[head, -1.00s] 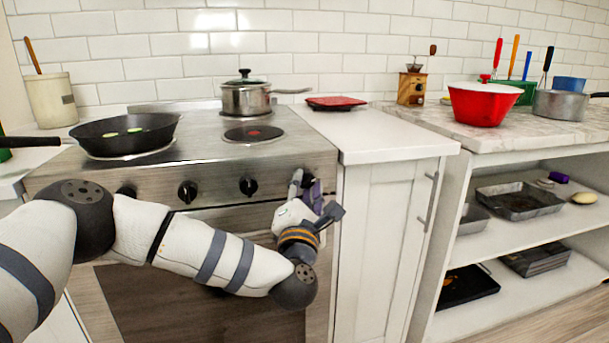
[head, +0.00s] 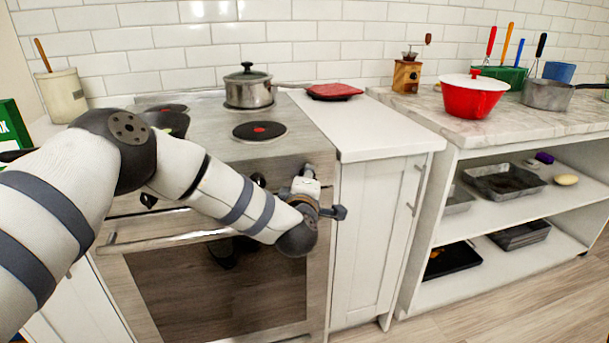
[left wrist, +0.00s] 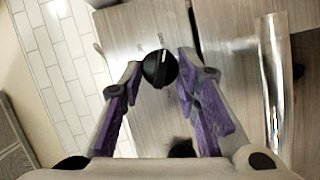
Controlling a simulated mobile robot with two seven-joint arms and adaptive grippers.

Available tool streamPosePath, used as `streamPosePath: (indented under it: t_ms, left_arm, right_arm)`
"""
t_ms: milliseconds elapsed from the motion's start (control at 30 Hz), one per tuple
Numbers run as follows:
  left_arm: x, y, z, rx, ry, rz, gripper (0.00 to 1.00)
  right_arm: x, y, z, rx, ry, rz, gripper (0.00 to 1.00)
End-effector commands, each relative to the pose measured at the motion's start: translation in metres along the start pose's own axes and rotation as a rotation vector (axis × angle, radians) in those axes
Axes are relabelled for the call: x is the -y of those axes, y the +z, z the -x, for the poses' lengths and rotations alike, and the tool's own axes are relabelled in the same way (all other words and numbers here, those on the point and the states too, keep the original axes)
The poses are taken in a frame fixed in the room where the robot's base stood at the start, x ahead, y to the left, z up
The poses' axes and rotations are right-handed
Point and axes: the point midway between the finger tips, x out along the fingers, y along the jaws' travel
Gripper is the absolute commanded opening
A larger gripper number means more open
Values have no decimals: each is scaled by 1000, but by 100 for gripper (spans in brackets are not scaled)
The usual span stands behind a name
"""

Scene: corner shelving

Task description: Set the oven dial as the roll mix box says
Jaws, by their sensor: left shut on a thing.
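My left gripper (head: 307,178) is at the right end of the stove's front panel. In the left wrist view its purple-padded fingers (left wrist: 160,72) are shut on a round black oven dial (left wrist: 159,69) with a white pointer line. In the head view the gripper hides this dial. A green and white box (head: 12,128), cut off by the left edge, stands on the left counter. I cannot tell whether it is the roll mix box, and no setting can be read on it. My right gripper is not in view.
Another black dial (head: 148,200) shows on the panel. The oven handle (head: 170,238) runs below it. A lidded pot (head: 249,91) stands on the stove, with a bare burner (head: 259,131) in front.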

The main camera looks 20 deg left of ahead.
Motion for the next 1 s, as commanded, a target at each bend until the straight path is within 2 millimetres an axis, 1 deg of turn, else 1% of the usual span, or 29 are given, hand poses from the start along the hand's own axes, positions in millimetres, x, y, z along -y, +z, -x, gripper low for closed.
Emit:
streamPosePath:
  t_ms: [33, 333, 700, 1000]
  left_arm:
    - [-11, -1, 1, -4, -2, -37, 2]
    - [-10, 1, 0, -23, -110, -298, 2]
    - [-8, 4, -1, -40, -221, -565, 2]
    - [-8, 4, -2, -48, -270, -685, 2]
  right_arm:
    - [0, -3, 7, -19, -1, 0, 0]
    - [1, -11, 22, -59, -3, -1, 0]
    - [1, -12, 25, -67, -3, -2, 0]
    - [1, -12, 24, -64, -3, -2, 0]
